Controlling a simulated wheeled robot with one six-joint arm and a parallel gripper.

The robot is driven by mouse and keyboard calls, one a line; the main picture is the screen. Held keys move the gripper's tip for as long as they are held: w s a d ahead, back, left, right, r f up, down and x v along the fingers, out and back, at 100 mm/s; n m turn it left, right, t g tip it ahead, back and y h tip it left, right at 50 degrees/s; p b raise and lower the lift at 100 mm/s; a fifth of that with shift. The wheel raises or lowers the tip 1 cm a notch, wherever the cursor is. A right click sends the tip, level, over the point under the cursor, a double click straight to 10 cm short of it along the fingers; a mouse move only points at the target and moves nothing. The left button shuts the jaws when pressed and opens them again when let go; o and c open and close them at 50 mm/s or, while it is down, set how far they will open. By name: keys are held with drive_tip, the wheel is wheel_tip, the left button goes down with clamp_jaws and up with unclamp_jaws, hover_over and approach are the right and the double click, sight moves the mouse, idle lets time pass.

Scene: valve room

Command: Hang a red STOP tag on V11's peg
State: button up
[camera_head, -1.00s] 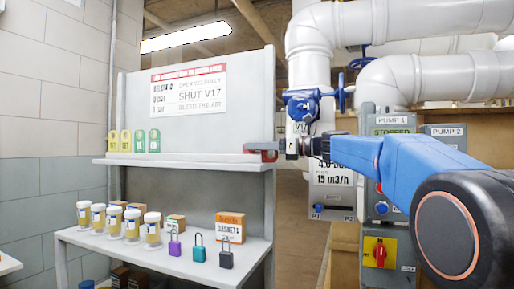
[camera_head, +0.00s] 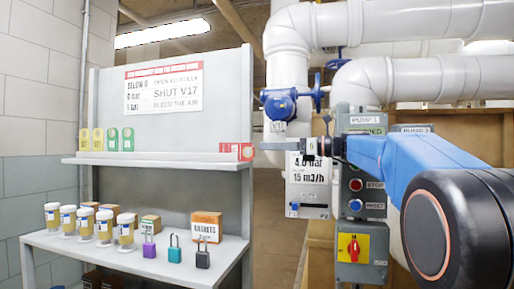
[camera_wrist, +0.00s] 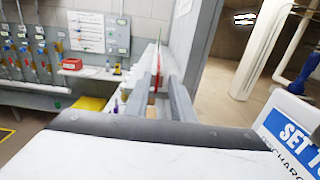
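Red tags (camera_head: 237,152) stand at the right end of the upper shelf in the head view. My gripper (camera_head: 264,146) is just right of them, level with the shelf top, and no tag clearly sits in it there. In the wrist view the two fingers of my gripper (camera_wrist: 160,90) stand apart, with a thin red tag (camera_wrist: 157,62) edge-on, ahead of and between the tips. A blue valve (camera_head: 279,106) on the white pipe hangs above my gripper; its small label starts with "V1", the rest is unclear. I cannot make out a peg.
Yellow tags (camera_head: 91,140) and green tags (camera_head: 120,140) stand on the upper shelf (camera_head: 180,158). Jars, cartons and padlocks (camera_head: 174,250) fill the lower shelf. Pump boxes (camera_head: 362,195) stand behind my arm. White pipes (camera_head: 385,25) cross above it.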

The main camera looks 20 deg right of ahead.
drive_tip(key=shift+v, duration=2.35)
drive_tip(key=shift+a, duration=0.1)
